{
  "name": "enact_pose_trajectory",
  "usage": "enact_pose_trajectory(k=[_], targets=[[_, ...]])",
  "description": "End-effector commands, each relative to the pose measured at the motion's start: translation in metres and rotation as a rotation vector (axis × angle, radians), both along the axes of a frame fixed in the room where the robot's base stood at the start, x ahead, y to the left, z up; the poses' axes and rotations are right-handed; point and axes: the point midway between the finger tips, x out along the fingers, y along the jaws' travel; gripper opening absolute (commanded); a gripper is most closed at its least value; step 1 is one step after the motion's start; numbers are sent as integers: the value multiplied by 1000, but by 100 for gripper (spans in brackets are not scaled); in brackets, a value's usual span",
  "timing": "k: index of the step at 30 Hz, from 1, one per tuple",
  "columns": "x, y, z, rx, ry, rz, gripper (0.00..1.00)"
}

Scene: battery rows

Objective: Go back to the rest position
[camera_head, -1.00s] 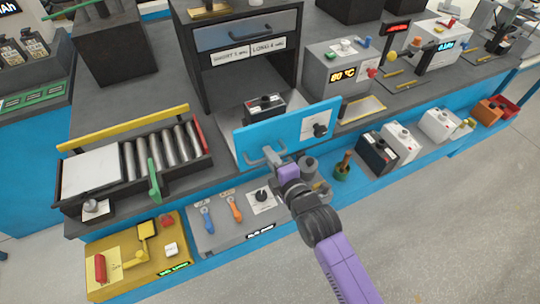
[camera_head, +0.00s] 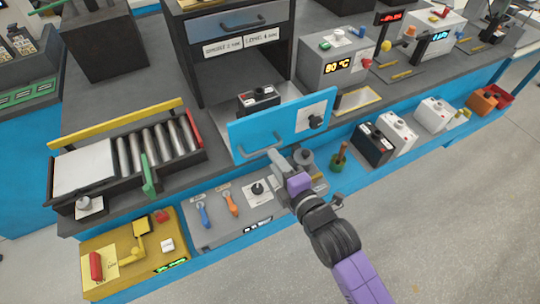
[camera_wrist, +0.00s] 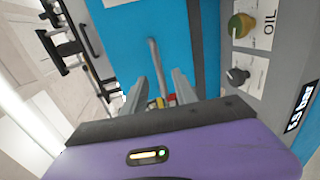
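My gripper (camera_head: 274,161) is just in front of and below the handle (camera_head: 263,149) of a light blue door (camera_head: 240,133), which stands at the front of a dark cabinet (camera_head: 213,66). In the wrist view my two grey fingers (camera_wrist: 160,88) are apart with a gap between them. The handle bar (camera_wrist: 153,52) shows beyond the gap against the blue panel, and nothing is seen held. My purple and black arm reaches in from the lower right.
A black battery (camera_head: 258,98) sits behind the blue door. A roller conveyor (camera_head: 140,152) is at left. A yellow panel (camera_head: 108,243) and a grey lever panel (camera_head: 213,232) line the front edge. Several batteries stand at right. The grey floor (camera_head: 430,220) at lower right is clear.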

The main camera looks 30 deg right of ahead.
Motion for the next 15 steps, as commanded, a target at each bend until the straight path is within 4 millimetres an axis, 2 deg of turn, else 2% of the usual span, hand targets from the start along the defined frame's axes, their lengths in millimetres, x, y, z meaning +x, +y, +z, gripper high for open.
enact_pose_trajectory(k=[5, 15], targets=[[-11, 0, 3, 1, 0, 1, 34], [-12, 0, 3, 1, 0, 1, 34]])
